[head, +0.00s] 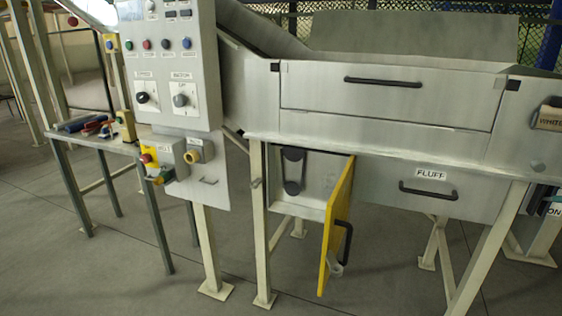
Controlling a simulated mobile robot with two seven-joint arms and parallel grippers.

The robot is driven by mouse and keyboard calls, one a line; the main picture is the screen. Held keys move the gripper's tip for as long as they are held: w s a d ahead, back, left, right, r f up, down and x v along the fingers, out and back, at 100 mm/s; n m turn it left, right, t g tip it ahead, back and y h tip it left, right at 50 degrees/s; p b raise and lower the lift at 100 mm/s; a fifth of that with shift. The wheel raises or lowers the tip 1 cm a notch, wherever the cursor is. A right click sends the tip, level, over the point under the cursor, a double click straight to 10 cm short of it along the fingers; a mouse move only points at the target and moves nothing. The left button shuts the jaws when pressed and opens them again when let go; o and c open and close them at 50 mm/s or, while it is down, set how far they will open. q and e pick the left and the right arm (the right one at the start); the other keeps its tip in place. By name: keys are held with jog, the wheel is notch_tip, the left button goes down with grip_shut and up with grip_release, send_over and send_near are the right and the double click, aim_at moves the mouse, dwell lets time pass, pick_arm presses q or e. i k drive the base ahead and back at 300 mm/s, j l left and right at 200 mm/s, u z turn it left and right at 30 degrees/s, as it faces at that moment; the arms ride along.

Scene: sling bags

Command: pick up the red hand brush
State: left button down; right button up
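A small red item (96,122), possibly the red hand brush, lies on the narrow side bench (130,148) at the left. It is too small to make out its bristles or handle clearly. It lies close beside a dark blue item (74,123). Neither of my grippers is in view.
A control panel (175,65) with buttons and knobs stands right of the bench. A yellow door (337,225) hangs open below the metal machine (390,90) and juts out. A yellow item (126,126) stands at the bench's right part. The floor (110,275) in front is clear.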

aim_at(91, 128)
jog(key=i+j, duration=0.2)
jog(key=j, duration=0.15)
jog(key=i+j+z, duration=0.1)
jog(key=j, duration=0.25)
jog(key=i+j, duration=0.2)
jog(key=j, duration=0.2)
jog(key=i+j+z, duration=0.1)
jog(key=j, duration=0.25)
jog(key=i+j, duration=0.25)
jog(key=j, duration=0.15)
jog(key=i+j, duration=0.15)
jog(key=j, duration=0.25)
jog(key=i+j+z, duration=0.1)
jog(key=j, duration=0.3)
jog(key=i+j, duration=0.15)
jog(key=j, duration=0.25)
jog(key=i+j+z, duration=0.15)
jog(key=j, duration=0.2)
jog(key=i+j, duration=0.2)
jog(key=j, duration=0.2)
jog(key=i+j+z, duration=0.1)
jog(key=j, duration=0.3)
jog(key=i+j, duration=0.15)
jog(key=j, duration=0.25)
jog(key=z, duration=0.05)
